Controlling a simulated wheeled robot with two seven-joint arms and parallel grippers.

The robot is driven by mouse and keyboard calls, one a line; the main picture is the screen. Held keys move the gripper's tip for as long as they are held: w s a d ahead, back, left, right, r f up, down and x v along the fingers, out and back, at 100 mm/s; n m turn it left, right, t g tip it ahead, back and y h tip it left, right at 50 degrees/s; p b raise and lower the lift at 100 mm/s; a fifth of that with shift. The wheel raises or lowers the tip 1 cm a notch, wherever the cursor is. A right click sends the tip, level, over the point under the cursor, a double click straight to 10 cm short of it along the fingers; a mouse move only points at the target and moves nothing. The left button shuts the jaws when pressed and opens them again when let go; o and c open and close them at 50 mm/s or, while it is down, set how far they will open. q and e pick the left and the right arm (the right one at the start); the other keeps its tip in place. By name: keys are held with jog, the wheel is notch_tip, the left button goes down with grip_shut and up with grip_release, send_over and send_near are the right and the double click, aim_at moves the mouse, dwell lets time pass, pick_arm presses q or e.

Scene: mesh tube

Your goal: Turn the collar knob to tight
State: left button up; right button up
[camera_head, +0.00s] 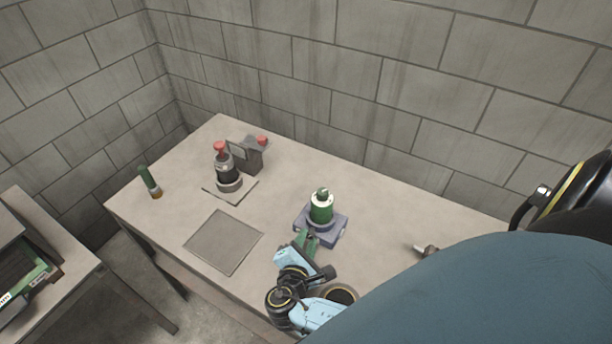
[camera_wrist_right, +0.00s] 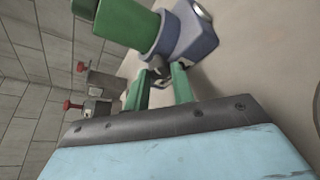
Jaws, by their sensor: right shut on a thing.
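A green cylinder (camera_head: 321,210) stands upright in a blue-grey collar base (camera_head: 335,230) near the middle of the table in the head view. In the right wrist view the cylinder (camera_wrist_right: 130,22) and the base (camera_wrist_right: 198,38) are close in front of the fingers. My right gripper (camera_head: 306,239) reaches to the near side of the base, and its green fingers (camera_wrist_right: 163,80) are shut on a small dark collar knob (camera_wrist_right: 158,72). The fingers partly hide the knob, so its turn angle cannot be read. My left gripper is not in view.
A dark device with a red top (camera_head: 228,178) stands on a plate, with a grey block with a red button (camera_head: 252,155) behind it. A green-topped tube (camera_head: 150,182) is at the left. A flat square plate (camera_head: 223,243) lies in front. A small metal part (camera_head: 425,249) lies right.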

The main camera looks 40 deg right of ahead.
jog(key=shift+f+m+b, duration=0.1)
jog(key=shift+m+b, duration=0.2)
jog(key=shift+m, duration=0.1)
jog(key=o, duration=1)
jog(key=v, duration=1.3)
jog(key=shift+s+a, duration=0.15)
jog(key=shift+s, duration=0.15)
